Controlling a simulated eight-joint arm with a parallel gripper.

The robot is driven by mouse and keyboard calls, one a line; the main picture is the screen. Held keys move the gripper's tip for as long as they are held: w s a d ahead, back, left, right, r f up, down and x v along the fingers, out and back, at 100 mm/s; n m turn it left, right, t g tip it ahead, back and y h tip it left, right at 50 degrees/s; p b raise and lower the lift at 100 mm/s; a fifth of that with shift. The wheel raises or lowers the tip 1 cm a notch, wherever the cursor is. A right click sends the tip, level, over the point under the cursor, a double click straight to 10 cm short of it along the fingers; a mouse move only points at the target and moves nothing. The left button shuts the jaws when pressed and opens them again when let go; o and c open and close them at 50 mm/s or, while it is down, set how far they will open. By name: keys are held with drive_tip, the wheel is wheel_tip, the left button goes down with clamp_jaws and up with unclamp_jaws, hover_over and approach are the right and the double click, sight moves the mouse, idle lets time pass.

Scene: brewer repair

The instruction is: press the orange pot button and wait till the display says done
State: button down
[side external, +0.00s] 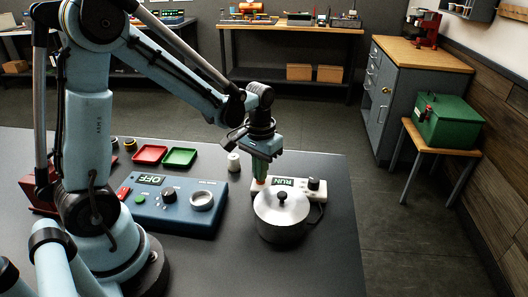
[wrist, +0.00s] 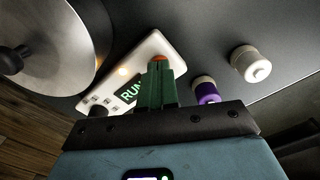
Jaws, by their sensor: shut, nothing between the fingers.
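A white control unit (side external: 312,190) stands on the dark table, and its green-lit display reads RUN. It also shows in the wrist view (wrist: 150,52), with the RUN display (wrist: 131,90) beside a small lit lamp (wrist: 122,71). The orange button (wrist: 158,61) sits at the unit's end, right at my fingertips. My gripper (side external: 261,174) points down over that end with its fingers together and empty. In the wrist view its green fingers (wrist: 156,75) partly cover the button; I cannot tell whether they touch it. A lidded metal pot (side external: 281,215) stands in front of the unit.
A blue console (side external: 180,205) with an OFF display stands to the left. Red (side external: 150,154) and green (side external: 180,157) trays lie behind it. A white-capped bottle (side external: 233,162) and a purple-banded bottle (wrist: 206,90) stand near the unit. The table's right side is clear.

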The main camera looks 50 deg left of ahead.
drive_tip(key=shift+r, duration=2)
wheel_tip(320, 180, up, 6)
idle(5.7)
